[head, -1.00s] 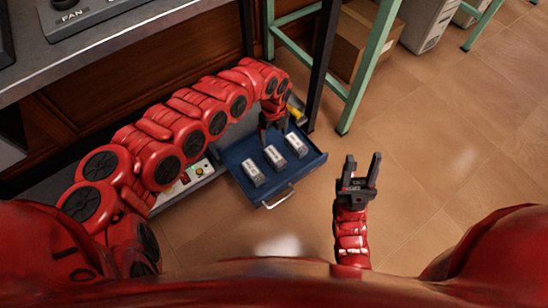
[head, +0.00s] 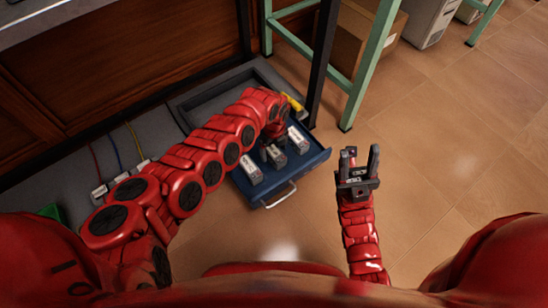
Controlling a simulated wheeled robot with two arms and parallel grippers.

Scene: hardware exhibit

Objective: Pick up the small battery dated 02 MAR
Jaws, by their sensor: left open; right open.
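In the head view, three small whitish batteries stand in a row in an open blue drawer (head: 308,164): a left battery (head: 251,169), a middle battery (head: 276,157) and a right battery (head: 298,140). Their printed dates are too small to read, so I cannot tell which is dated 02 MAR. My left gripper (head: 274,152) is low over the drawer, open, with its fingers at the middle battery; I cannot tell whether they touch it. My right gripper (head: 358,160) is open and empty, pointing up over the floor right of the drawer.
The drawer's metal handle (head: 281,197) faces the open floor (head: 430,150). A black table leg (head: 324,65) and a green frame (head: 368,65) stand behind it. A cardboard box (head: 362,35) is at the back. Coloured cables (head: 117,150) lie left of my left arm.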

